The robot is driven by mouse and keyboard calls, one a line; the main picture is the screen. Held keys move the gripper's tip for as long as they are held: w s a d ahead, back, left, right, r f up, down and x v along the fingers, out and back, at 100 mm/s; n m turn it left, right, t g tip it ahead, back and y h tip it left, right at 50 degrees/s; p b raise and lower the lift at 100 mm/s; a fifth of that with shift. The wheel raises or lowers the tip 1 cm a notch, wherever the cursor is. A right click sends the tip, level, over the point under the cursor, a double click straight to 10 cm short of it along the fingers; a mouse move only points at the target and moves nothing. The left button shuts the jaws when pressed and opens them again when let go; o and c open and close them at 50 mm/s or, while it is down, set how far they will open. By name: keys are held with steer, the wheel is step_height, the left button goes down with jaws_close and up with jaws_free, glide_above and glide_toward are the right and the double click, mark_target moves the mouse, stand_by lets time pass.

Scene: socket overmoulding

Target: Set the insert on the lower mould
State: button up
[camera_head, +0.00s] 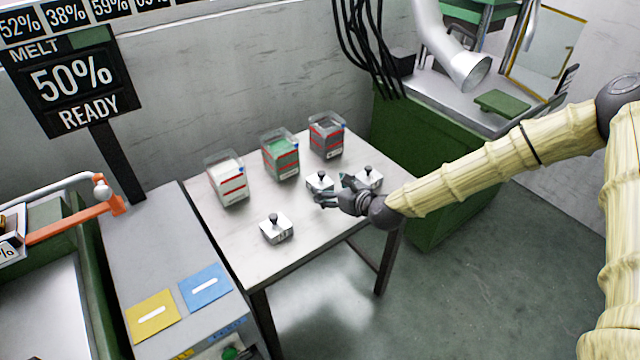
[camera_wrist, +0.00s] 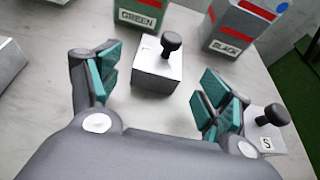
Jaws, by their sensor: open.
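Several metal blocks with dark knobs stand on the grey table (camera_head: 250,255). One block (camera_head: 320,186) stands just beyond my gripper (camera_head: 335,191). In the wrist view this block (camera_wrist: 155,73) is upright ahead of the gap between the open, teal-padded fingers (camera_wrist: 160,88), which hold nothing. A second block (camera_head: 372,182) stands to the right; in the wrist view it (camera_wrist: 270,138) carries an "S" label beside the right finger. A third block (camera_head: 277,232) stands nearer the front left. I cannot tell which is the task's insert, and I cannot identify the lower mould.
Three clear bins, one with white contents (camera_head: 228,185), one green (camera_head: 280,158) and one black (camera_head: 326,138), stand along the table's back. A cabinet with yellow (camera_head: 153,316) and blue (camera_head: 205,288) panels adjoins on the left. A green machine (camera_head: 440,180) stands right.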

mark_target(322, 182)
steer(key=shift+w+a+f+p, duration=0.15)
steer(key=shift+w+a+p, duration=0.3)
steer(key=shift+w+a, duration=0.55)
steer(key=shift+x, duration=0.9)
steer(key=shift+w+d+f, duration=0.1)
steer(key=shift+d, duration=0.05)
steer(key=c, duration=1.7)
